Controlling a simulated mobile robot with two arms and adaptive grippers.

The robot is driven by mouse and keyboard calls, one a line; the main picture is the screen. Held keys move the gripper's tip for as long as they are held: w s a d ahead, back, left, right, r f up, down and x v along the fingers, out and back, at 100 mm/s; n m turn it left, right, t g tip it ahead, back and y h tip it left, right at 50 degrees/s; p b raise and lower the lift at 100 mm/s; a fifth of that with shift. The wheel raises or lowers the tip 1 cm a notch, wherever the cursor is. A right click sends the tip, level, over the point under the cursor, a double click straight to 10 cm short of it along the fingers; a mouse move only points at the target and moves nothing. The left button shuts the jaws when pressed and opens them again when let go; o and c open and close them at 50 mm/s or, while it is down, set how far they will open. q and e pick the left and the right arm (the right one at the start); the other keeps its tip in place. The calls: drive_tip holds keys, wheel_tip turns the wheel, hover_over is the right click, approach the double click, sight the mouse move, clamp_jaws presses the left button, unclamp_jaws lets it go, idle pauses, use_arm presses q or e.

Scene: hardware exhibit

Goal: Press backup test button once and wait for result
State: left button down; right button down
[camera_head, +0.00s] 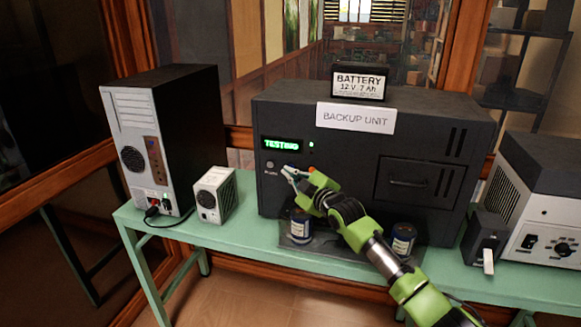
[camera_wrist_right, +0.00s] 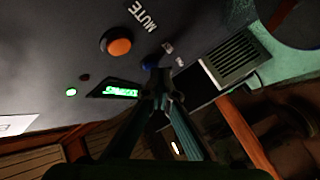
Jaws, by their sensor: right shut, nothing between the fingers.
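The dark backup unit (camera_head: 342,190) stands on the green bench, with a white BACKUP UNIT label (camera_head: 356,118). Its green display (camera_head: 281,144) reads TESTING, and a green light (camera_head: 311,144) glows beside it. My right gripper (camera_head: 288,172) is shut and empty, its fingertips at the front panel below the display. In the right wrist view, the closed fingertips (camera_wrist_right: 163,98) overlap the panel near a small blue button (camera_wrist_right: 150,65), partly hidden. Contact cannot be told. An orange button (camera_wrist_right: 117,43) by a MUTE label is clear of the fingers. My left gripper is out of view.
A battery (camera_head: 358,83) sits on the unit. A computer tower (camera_head: 166,139) and a small white box (camera_head: 215,194) stand left. Blue cans (camera_head: 300,226) (camera_head: 403,240) stand in front, near my right arm. Another device (camera_head: 536,222) stands right.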

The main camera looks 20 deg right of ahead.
drive_tip(key=shift+s+a+p, duration=0.25)
drive_tip(key=shift+s+p, duration=0.05)
drive_tip(key=shift+s, duration=0.15)
drive_tip(key=s+a+p, duration=0.1)
drive_tip(key=s+p, duration=0.1)
drive_tip(key=s+a+p, duration=0.1)
drive_tip(key=s+p, duration=0.1)
drive_tip(key=shift+a+p, duration=0.3)
drive_tip(key=shift+a, duration=0.1)
idle(0.6)
